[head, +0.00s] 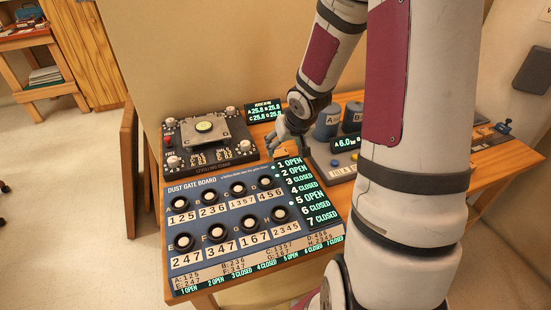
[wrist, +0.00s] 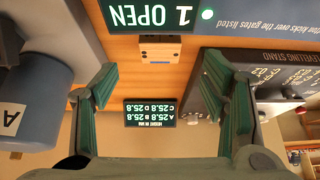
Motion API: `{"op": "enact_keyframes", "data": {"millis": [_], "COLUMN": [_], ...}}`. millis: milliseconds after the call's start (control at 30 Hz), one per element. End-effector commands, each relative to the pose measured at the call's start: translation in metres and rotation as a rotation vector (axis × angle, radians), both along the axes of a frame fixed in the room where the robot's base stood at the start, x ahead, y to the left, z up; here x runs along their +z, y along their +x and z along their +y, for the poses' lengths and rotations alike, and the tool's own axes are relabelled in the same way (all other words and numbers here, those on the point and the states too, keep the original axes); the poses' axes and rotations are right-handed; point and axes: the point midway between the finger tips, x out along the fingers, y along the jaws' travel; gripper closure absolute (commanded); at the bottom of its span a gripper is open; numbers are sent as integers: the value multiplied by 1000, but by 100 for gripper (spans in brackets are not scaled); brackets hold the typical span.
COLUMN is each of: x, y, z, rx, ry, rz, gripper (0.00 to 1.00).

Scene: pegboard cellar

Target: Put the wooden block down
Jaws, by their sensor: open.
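The wooden block (wrist: 158,50) shows in the wrist view as a small light-brown block with dark marks on its face. It appears to rest on the wooden table, near the "1 OPEN" display. My gripper (wrist: 158,84) is open, with its green-padded fingers spread to either side of the block's place in the picture. Nothing shows clamped between the pads; the block appears beyond the fingertips. In the head view my gripper (head: 280,140) is low between the boards, and the block cannot be made out there.
The dust gate board (head: 220,195) lies in front, and the levelling stand (head: 180,150) is behind it to the left. A height display (head: 264,110) stands at the back. Blue-grey cylinders (head: 327,122) stand on a unit to the right, close beside my gripper.

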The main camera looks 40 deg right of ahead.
Motion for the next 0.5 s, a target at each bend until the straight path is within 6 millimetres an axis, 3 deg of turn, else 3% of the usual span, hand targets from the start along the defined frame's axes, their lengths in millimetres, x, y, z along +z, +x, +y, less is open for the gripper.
{"op": "enact_keyframes", "data": {"millis": [267, 500], "x": [-18, -47], "y": [11, 29], "z": [-3, -6], "rx": [0, 0], "ry": [-1, -1], "rz": [1, 2], "gripper": [33, 33]}}
